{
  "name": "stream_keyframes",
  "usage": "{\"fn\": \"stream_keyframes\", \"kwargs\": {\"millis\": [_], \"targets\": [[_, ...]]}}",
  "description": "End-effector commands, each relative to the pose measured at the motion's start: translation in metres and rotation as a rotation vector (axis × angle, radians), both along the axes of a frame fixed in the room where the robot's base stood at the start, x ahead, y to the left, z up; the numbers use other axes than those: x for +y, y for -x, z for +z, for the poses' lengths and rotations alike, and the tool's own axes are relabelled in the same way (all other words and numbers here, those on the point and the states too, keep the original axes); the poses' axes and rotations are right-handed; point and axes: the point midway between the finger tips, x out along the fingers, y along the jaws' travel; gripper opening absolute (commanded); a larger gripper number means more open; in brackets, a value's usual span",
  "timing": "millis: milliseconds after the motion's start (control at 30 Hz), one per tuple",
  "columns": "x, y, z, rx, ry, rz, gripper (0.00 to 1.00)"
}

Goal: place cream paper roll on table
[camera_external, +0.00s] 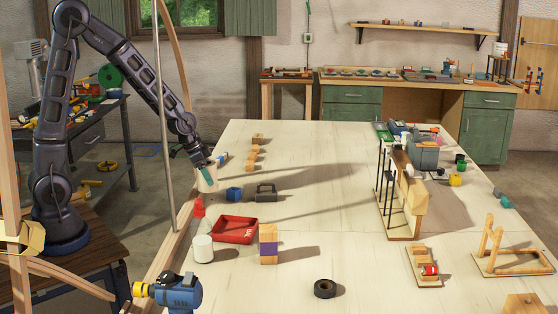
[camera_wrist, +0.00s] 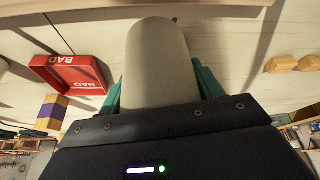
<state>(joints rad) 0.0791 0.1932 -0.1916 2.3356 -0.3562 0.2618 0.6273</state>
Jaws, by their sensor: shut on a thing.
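The cream paper roll (camera_external: 208,180) is held in my gripper (camera_external: 200,155), near the left edge of the table (camera_external: 330,160). In the wrist view the roll (camera_wrist: 160,60) fills the middle, with the teal fingers of my gripper (camera_wrist: 160,92) closed on its two sides. The roll looks roughly upright or slightly tilted in the external view. I cannot tell whether its lower end touches the table or hangs above it.
A stacked block (camera_external: 268,244) with a purple band is beside the tray. The table's middle is clear.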

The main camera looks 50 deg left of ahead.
Motion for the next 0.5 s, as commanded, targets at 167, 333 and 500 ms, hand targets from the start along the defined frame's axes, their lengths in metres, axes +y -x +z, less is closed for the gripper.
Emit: {"fn": "stream_keyframes", "kwargs": {"millis": [167,333,500], "targets": [[0.036,0.029,-0.006,-0.004,-0.014,0.024,0.40],[0.081,0.023,-0.002,-0.001,-0.018,0.045,0.40],[0.116,0.022,0.001,0.000,-0.018,0.060,0.40]]}}
